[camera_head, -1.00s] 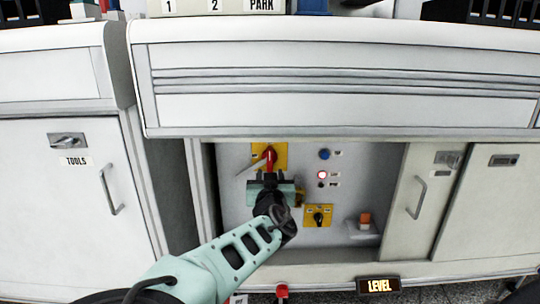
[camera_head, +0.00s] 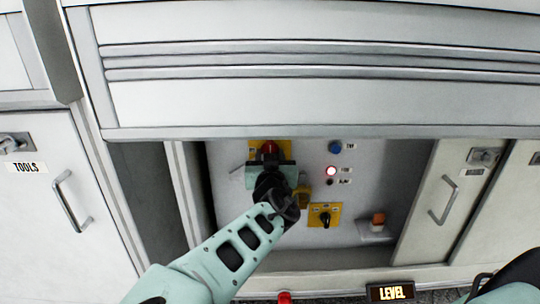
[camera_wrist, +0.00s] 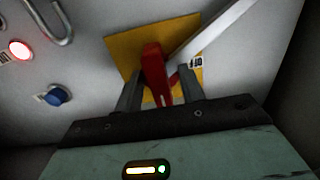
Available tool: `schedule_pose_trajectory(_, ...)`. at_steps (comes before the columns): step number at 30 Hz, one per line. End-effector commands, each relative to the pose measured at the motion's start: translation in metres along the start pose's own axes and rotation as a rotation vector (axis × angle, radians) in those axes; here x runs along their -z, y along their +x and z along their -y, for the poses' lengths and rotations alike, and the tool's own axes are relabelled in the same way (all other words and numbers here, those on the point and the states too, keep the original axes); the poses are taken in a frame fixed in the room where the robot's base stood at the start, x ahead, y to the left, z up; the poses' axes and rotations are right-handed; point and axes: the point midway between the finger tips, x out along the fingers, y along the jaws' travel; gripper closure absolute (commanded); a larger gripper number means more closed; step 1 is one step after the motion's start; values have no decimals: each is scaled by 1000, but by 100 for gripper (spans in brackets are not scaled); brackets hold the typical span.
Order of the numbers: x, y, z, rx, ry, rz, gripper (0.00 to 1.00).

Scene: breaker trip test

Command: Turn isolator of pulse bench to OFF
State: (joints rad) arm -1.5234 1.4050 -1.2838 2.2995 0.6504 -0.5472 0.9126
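The isolator is a red handle (camera_wrist: 155,70) on a yellow plate (camera_wrist: 122,43), on the grey panel in the open bay. In the head view only the top of the red handle (camera_head: 269,148) shows; my gripper hides the rest. In the wrist view the handle stands nearly upright, leaning slightly. My gripper (camera_wrist: 160,82) has one finger on each side of its lower part. The fingers are apart, with a visible gap on the right side; contact on the left cannot be told. A pale flat bar (camera_wrist: 215,30) slants beside the handle, by a small partly readable label.
A second yellow plate with a black knob (camera_head: 325,215) sits lower right. A blue button (camera_head: 335,147) and a lit red lamp (camera_head: 331,171) are to the right. A bay side wall (camera_head: 188,200) is close on the left, and a cabinet overhangs above.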

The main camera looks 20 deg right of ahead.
Motion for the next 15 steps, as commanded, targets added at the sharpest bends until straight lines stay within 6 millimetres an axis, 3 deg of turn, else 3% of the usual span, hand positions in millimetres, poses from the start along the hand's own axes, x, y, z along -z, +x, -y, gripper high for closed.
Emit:
schedule_pose_trajectory(2, 0, 0, 0, 0, 0, 0, 61)
schedule_pose_trajectory(6, 0, 0, 0, 0, 0, 0, 97)
schedule_pose_trajectory(7, 0, 0, 0, 0, 0, 0, 100)
schedule_pose_trajectory(15, 1, 0, 0, 0, -15, 0, 100)
